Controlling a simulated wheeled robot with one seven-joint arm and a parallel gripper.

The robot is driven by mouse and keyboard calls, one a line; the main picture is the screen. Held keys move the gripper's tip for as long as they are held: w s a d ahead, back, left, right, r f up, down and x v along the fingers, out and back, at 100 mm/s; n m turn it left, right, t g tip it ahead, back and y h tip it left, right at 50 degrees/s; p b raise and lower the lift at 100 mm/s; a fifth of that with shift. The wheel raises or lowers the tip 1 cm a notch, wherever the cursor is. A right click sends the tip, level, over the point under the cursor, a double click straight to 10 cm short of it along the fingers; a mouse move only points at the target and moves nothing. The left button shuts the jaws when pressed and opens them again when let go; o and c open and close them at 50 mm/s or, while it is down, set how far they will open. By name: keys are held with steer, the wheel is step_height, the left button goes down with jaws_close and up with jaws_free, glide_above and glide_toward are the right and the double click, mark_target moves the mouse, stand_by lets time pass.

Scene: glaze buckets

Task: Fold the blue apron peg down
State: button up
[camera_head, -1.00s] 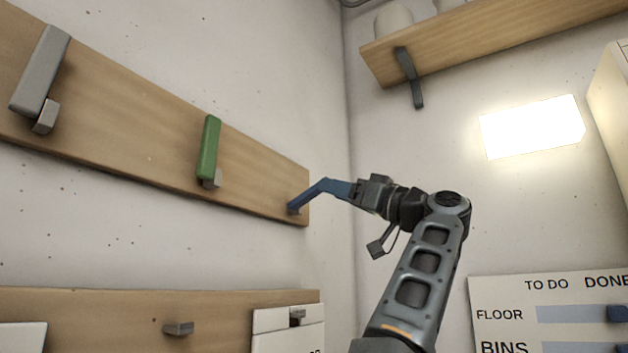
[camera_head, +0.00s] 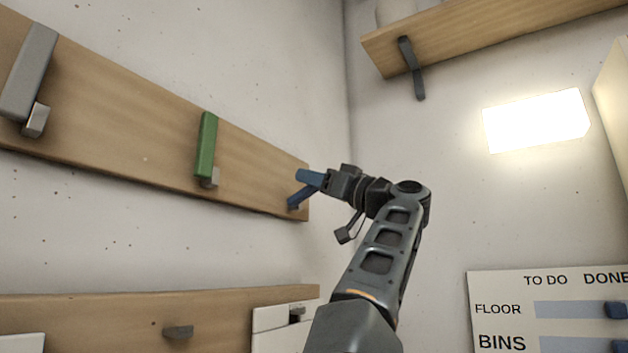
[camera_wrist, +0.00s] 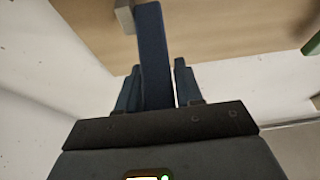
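The blue apron peg (camera_head: 299,196) is at the right end of the upper wooden board, sticking out from its small bracket toward my gripper. The wrist view shows the peg (camera_wrist: 152,50) running from the grey bracket (camera_wrist: 124,16) down between my fingers. My gripper (camera_head: 310,177) has blue fingers and is right at the peg's outer part. In the wrist view, my gripper's fingers (camera_wrist: 157,80) stand apart on either side of the peg, with a thin gap on the right. The peg hides part of the left finger, so contact there is unclear.
A green peg (camera_head: 206,145) and a grey peg (camera_head: 28,72) stand folded up on the same board (camera_head: 120,110). A lower board (camera_head: 100,310) runs below. A wooden shelf (camera_head: 480,40) with a dark bracket is at upper right. The wall between the boards is clear.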

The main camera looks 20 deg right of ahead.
jaws_close()
steer(key=b, duration=0.2)
steer(key=f+b, duration=0.1)
steer(key=b, duration=0.1)
steer(key=shift+s+d+f+t+y, duration=0.1)
steer(key=shift+d+f+t+y, duration=0.1)
steer(key=shift+t+y, duration=0.15)
steer(key=t+b, duration=0.1)
steer(key=b, duration=0.2)
steer(key=shift+s+f+y, duration=0.15)
steer(key=shift+y, duration=0.2)
steer(key=shift+t, duration=0.35)
steer(key=shift+d, duration=0.1)
steer(key=shift+o, duration=1.9)
jaws_free()
steer(key=shift+s, duration=0.1)
